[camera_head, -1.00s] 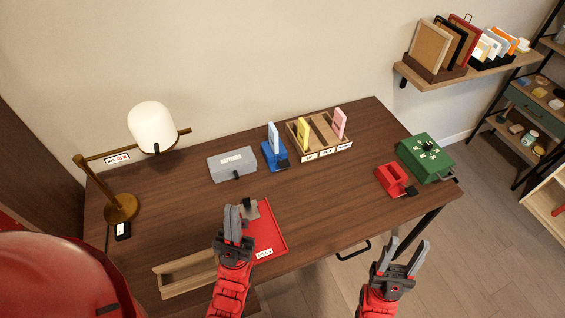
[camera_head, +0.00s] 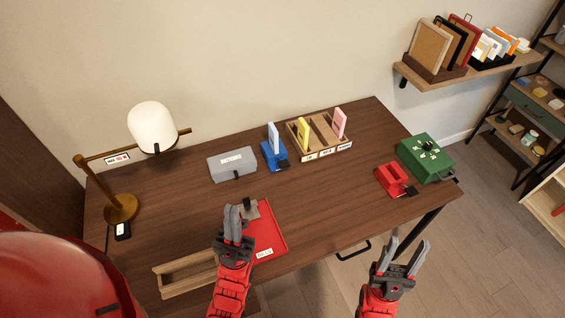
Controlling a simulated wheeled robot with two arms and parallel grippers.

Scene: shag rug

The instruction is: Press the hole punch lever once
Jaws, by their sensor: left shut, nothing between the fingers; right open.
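No object is clearly marked as the hole punch. A small red device (camera_head: 391,179) with a black tab sits at the right of the desk, and a similar blue device (camera_head: 268,159) with a black tab holds an upright light blue card at the back middle. I cannot tell which of them is the punch. My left gripper (camera_head: 233,212) is shut and empty, over the left edge of a red clipboard (camera_head: 270,228) with a grey clip. My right gripper (camera_head: 408,250) is open and empty, in front of the desk's front edge, well below the red device in the picture.
The desk (camera_head: 330,197) has clear room in the middle. A grey box (camera_head: 232,164), a wooden card tray (camera_head: 318,138) and a green box (camera_head: 426,159) stand along the back and right. A brass lamp (camera_head: 122,205) and a wooden tray (camera_head: 186,275) are at left.

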